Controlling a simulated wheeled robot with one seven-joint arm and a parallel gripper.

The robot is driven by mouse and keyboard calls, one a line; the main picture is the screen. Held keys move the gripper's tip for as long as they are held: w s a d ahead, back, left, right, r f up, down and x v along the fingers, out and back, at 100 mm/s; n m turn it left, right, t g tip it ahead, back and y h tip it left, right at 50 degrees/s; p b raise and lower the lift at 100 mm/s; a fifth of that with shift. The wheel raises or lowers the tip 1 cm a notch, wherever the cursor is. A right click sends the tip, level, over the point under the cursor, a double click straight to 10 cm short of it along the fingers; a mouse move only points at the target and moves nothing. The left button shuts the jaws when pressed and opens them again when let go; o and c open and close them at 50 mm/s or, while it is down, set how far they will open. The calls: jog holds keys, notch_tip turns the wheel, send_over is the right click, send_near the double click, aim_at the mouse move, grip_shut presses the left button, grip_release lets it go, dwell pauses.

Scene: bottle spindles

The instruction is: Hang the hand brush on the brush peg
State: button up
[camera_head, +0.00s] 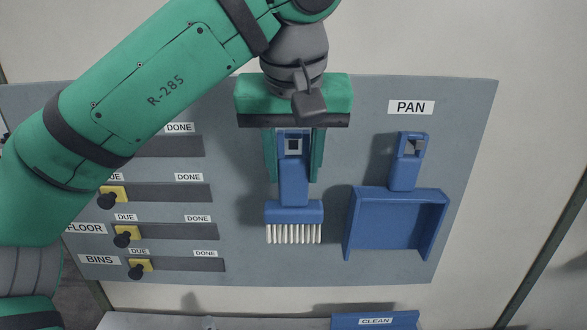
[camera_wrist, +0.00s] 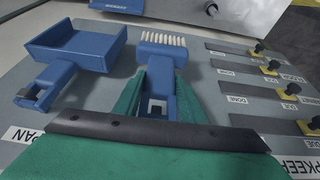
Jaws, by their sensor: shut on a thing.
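The hand brush (camera_head: 294,190) is blue with white bristles pointing down and a square hole near the top of its handle. It hangs upright in front of the grey board (camera_head: 465,110). My gripper (camera_head: 294,172) is shut on its handle, one green finger on each side. The brush (camera_wrist: 160,60) also shows in the wrist view between my gripper's fingers (camera_wrist: 158,90). I cannot make out the brush peg; the gripper covers the board above the handle. I cannot tell whether anything passes through the handle's hole.
A blue dustpan (camera_head: 396,222) hangs right of the brush under the PAN label (camera_head: 411,107), with a small gap between them. Dark sliding tracks with yellow-and-black knobs (camera_head: 126,235) lie at left. A blue CLEAN-labelled item (camera_head: 375,321) is below the board.

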jog(key=shift+w+f, duration=0.1)
jog(key=shift+w, duration=1.4)
jog(key=shift+w+f, duration=0.45)
jog(key=shift+w, duration=0.2)
jog(key=o, duration=1.1)
jog(key=shift+o, duration=0.2)
